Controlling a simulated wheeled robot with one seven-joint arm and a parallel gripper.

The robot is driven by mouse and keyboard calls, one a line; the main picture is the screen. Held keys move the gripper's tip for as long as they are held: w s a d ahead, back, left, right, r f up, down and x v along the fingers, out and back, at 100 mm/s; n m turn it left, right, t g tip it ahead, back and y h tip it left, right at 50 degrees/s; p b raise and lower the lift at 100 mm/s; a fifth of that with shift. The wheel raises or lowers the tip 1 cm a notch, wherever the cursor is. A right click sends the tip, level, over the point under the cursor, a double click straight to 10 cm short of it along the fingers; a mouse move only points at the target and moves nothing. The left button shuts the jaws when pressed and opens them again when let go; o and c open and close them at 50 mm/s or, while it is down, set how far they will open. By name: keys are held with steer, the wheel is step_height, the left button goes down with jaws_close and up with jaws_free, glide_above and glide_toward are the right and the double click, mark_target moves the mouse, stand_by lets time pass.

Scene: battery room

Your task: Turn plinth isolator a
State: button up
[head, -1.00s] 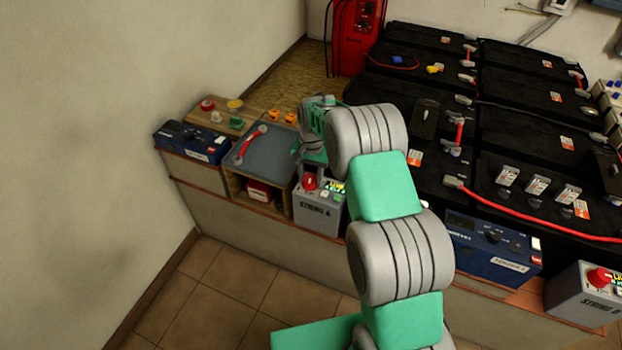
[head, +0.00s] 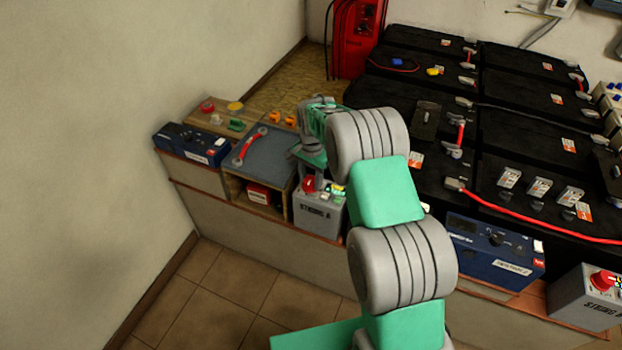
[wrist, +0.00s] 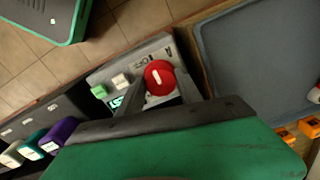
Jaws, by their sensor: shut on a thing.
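Plinth isolator a is a grey box labelled STRING A (head: 319,213) at the front of the plinth in the head view. Its round red knob (head: 309,185) is on top and shows from above in the wrist view (wrist: 160,77), with a white mark. My gripper (wrist: 165,90) is over the box, with its dark fingers at the knob's two sides, shut on the knob. In the head view the hand and wrist partly hide the box top. Small pale and green buttons (wrist: 120,80) and a lit display sit beside the knob.
A blue unit (head: 192,143) stands further left. Black batteries (head: 400,100) fill the right. A second grey box (head: 582,300) stands at the lower right.

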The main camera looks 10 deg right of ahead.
mark_target(311, 181)
steer(key=o, duration=1.4)
steer(key=shift+c, duration=0.2)
steer(key=r, duration=0.7)
steer(key=shift+s+d+r, duration=0.1)
steer(key=shift+s+r, duration=0.1)
steer(key=shift+r, duration=0.2)
